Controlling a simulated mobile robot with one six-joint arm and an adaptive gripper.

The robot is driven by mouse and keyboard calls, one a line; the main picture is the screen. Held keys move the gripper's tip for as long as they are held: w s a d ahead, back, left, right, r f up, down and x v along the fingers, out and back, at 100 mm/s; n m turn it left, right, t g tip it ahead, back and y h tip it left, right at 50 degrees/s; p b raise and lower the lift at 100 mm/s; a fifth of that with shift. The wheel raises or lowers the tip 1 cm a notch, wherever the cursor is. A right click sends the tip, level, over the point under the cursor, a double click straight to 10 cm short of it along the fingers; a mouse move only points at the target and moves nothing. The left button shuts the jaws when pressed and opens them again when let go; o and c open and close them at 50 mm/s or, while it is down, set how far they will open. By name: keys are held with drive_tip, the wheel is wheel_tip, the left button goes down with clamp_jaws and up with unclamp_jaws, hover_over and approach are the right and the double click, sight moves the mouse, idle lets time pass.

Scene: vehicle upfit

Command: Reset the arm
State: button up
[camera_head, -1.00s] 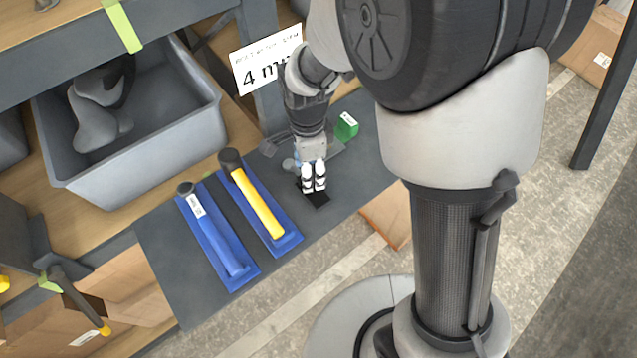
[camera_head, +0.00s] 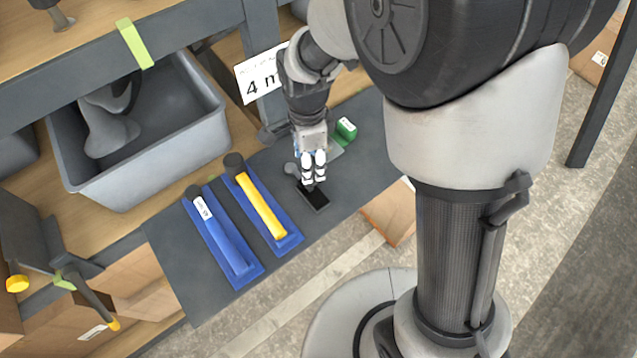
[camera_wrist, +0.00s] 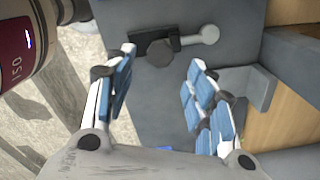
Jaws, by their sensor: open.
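My gripper (camera_head: 314,168) hangs over the dark grey shelf mat (camera_head: 190,297), to the right of the two blue trays. In the wrist view my gripper (camera_wrist: 160,92) has its blue-padded fingers spread wide with nothing between them. Beyond the fingertips a small black block (camera_wrist: 150,47) lies on the mat, with a grey round-ended piece (camera_wrist: 208,34) beside it. The black block also shows in the head view (camera_head: 314,196), just below the fingertips. My gripper is apart from it as far as I can tell.
Yellow-handled (camera_head: 262,208) and blue-handled (camera_head: 222,235) tools lie in blue trays. A green box (camera_head: 346,129) stands right of my gripper. A grey bin (camera_head: 150,170) stands at left, a white sign (camera_head: 257,80) behind. A dark post (camera_head: 603,110) stands at right.

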drive_tip(key=shift+r+p, duration=0.3)
drive_tip(key=shift+r, duration=0.3)
drive_tip(key=shift+f, duration=0.1)
drive_tip(key=s+d+r+n+t+b, duration=0.2)
drive_tip(key=s+d+r+n+b, duration=0.4)
drive_tip(key=d+r+n+b, duration=0.15)
drive_tip(key=s+d+f+n+t+b, duration=0.1)
drive_tip(key=s+d+n+t+b, duration=0.1)
drive_tip(key=s+d+n+b, duration=0.3)
drive_tip(key=shift+s+d+f+n+t, duration=0.35)
drive_tip(key=shift+s+n, duration=1.2)
drive_tip(key=shift+s, duration=1.45)
